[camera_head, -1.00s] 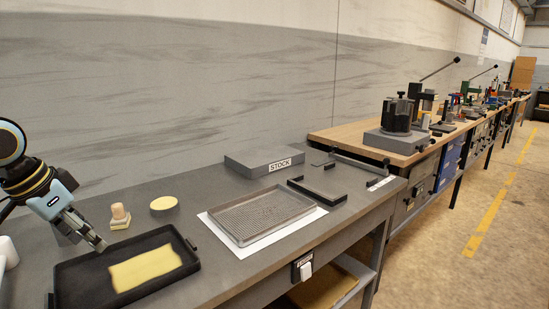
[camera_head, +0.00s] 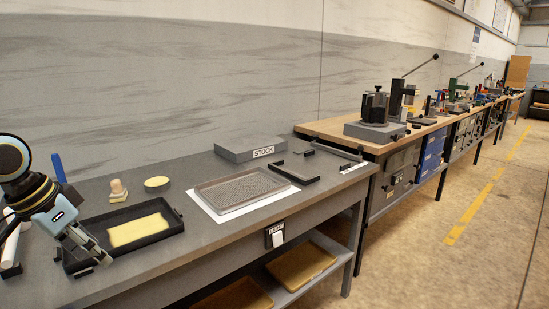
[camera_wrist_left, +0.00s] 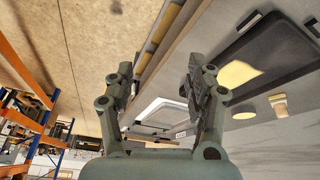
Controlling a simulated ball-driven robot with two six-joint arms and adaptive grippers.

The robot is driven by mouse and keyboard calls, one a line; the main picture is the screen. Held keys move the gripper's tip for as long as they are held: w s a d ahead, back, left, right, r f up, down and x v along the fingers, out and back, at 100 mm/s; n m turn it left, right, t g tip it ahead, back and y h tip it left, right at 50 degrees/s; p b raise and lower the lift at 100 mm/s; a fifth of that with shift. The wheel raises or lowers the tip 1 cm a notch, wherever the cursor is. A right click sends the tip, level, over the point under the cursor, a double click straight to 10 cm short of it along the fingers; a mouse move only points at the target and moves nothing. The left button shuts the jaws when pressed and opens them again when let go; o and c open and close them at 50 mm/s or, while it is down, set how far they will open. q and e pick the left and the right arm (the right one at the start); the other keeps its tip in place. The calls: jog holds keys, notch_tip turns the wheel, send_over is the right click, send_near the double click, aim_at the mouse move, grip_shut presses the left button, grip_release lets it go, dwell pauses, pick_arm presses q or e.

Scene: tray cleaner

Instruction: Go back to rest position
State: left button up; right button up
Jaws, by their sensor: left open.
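My left gripper (camera_head: 89,247) is in the head view at the lower left, over the front left part of the black tray (camera_head: 174,226). It is open, and nothing shows between its fingers in the left wrist view (camera_wrist_left: 158,85). The black tray holds a yellow patch (camera_head: 138,230) and also shows in the wrist view (camera_wrist_left: 272,45). Part of the tray is hidden behind the gripper. My right gripper is in neither view.
A wooden-handled block (camera_head: 117,190) and a round yellow-topped piece (camera_head: 157,184) stand behind the tray. A ribbed grey tray (camera_head: 240,187) lies on a white sheet. A STOCK block (camera_head: 250,143) is at the back. Floor (camera_head: 440,260) right of the bench is clear.

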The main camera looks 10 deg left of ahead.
pick_arm(q)
jog(key=s+d+f+n+g+b, duration=0.15)
jog(key=s+f, duration=0.45)
jog(key=f, duration=0.7)
jog(key=s+d+f+n+g+b, duration=0.1)
jog(key=s+f+n+b, duration=0.3)
jog(key=f, duration=0.8)
jog(key=s+d+f+m+g+b, duration=0.1)
jog(key=s+f, duration=0.6)
jog(key=f, duration=0.6)
jog(key=s+d+f+m+y+b, duration=0.1)
jog(key=s+d+f, duration=0.2)
jog(key=s+f, duration=0.6)
jog(key=s+d+f+y+b, duration=0.1)
jog(key=s+d+f, duration=0.3)
jog(key=s+f, duration=0.4)
jog(key=s, duration=0.7)
jog(key=shift+f+m+y, duration=0.3)
jog(key=shift+f+m, duration=0.05)
jog(key=shift+f, duration=0.05)
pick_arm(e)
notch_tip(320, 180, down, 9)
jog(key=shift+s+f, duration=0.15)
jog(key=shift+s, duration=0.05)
pick_arm(q)
jog(key=shift+d+t, duration=0.1)
jog(key=shift+t, duration=0.15)
